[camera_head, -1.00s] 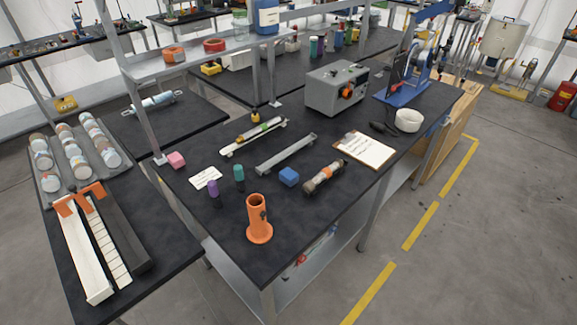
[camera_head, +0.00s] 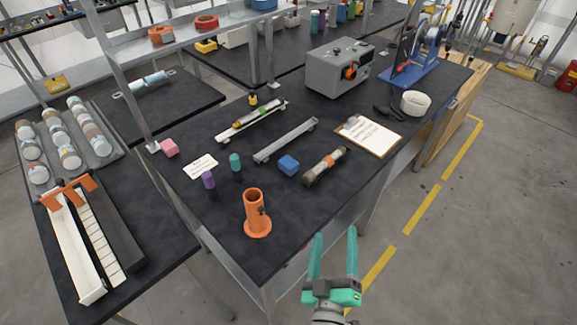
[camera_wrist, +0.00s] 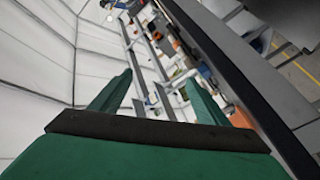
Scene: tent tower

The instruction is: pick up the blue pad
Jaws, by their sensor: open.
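The blue pad (camera_head: 288,166) is a small blue block lying on the dark bench top (camera_head: 225,145), between a grey rail and a tube with an orange band. My gripper (camera_head: 334,240) has two green fingers, spread apart and empty. In the head view it shows at the bottom, in front of the bench's near edge, below and right of the blue pad. In the wrist view the open fingers (camera_wrist: 160,90) point toward shelving and the tent wall, and I cannot make out the blue pad there.
An orange holder (camera_head: 256,215) stands near the bench's front corner. Purple (camera_head: 208,181) and teal (camera_head: 235,162) cylinders stand left of the pad. The banded tube (camera_head: 326,167) lies close on its right, with a clipboard (camera_head: 368,136) beyond. A grey rail (camera_head: 286,140) lies behind.

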